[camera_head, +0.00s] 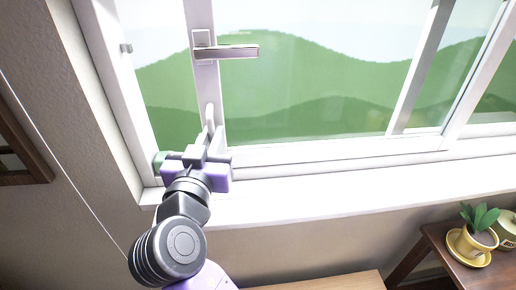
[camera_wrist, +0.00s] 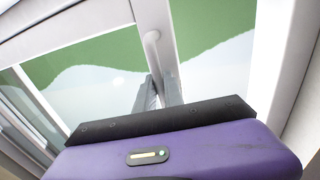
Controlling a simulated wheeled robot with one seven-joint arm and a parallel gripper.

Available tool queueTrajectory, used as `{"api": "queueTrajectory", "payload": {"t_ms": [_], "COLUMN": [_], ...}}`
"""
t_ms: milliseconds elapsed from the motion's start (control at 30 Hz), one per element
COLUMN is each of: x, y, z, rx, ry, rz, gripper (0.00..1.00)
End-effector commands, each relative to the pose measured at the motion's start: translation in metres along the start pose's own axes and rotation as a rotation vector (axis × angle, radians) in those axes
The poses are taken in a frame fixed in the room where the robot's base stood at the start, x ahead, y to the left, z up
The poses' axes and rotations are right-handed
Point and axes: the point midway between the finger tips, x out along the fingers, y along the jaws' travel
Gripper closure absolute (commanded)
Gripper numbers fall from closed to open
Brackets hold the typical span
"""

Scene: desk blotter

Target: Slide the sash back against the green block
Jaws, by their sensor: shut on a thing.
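The white-framed window sash (camera_head: 203,82) stands a little right of the left jamb, with a gap showing between its stile and the jamb. A white bar-like pull (camera_head: 210,114) is on the stile; it also shows in the wrist view (camera_wrist: 152,44). My gripper (camera_head: 213,138) is shut on the lower part of this pull, and its fingers show in the wrist view (camera_wrist: 158,92). The green block (camera_head: 158,160) sits low in the left corner of the frame, partly hidden by my gripper. My gripper also hides the sash's lower corner.
A lever handle (camera_head: 226,51) sticks out from the stile above my gripper. The white sill (camera_head: 330,188) runs clear to the right. A potted plant (camera_head: 472,240) stands on a wooden table (camera_head: 436,240) at the lower right.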

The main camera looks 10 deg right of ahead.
Motion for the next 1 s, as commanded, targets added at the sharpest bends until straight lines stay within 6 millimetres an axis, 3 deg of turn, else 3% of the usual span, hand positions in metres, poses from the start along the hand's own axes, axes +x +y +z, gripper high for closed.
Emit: {"api": "queueTrajectory", "payload": {"t_ms": [33, 100, 333, 867, 900, 1000], "x": [-0.004, -0.007, -0.014, -0.015, -0.015, -0.015], "y": [-0.018, -0.033, -0.067, -0.078, -0.078, -0.078], "z": [0.004, 0.004, 0.003, 0.001, 0.001, 0.001], "rx": [0.001, 0.000, -0.001, -0.001, -0.001, -0.001], "ry": [0.002, 0.001, -0.002, -0.003, -0.003, -0.003], "rz": [-0.009, -0.008, -0.004, -0.001, -0.001, -0.001], "gripper": [1.00, 1.00, 1.00, 1.00, 0.85, 0.66]}}
